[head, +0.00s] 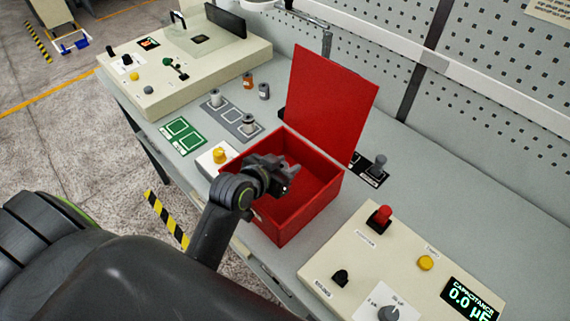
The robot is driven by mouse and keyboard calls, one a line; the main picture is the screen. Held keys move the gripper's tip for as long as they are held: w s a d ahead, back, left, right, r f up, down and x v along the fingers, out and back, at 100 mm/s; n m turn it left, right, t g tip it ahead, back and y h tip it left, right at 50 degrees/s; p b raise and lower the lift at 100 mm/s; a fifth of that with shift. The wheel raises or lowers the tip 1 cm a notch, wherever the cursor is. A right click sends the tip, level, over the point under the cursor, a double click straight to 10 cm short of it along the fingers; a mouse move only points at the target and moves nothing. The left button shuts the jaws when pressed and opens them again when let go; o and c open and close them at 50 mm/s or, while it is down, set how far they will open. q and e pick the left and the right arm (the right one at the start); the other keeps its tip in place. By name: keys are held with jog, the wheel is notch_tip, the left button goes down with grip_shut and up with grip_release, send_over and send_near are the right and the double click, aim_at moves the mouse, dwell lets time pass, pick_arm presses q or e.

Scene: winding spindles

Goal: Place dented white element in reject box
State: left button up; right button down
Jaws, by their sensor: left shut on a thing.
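The red reject box (313,213) stands on the bench with its red lid (332,105) raised at the back. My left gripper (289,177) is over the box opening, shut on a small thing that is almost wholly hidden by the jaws. I cannot make out its colour or any dent. A white element (215,97) and another pale element (248,124) stand on a grey marked plate (232,117) left of the box. My right gripper is not in view.
A green marked plate (183,136) and a white yellow-button box (214,160) are left of the box. An orange (248,80) and a grey element (264,91) stand behind. A capacitance meter panel (400,262) is in front right; a beige machine (180,65) is at back left.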

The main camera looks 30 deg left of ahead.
pick_arm(q)
jog(key=shift+f, duration=0.45)
jog(key=shift+f, duration=0.15)
jog(key=o, duration=1)
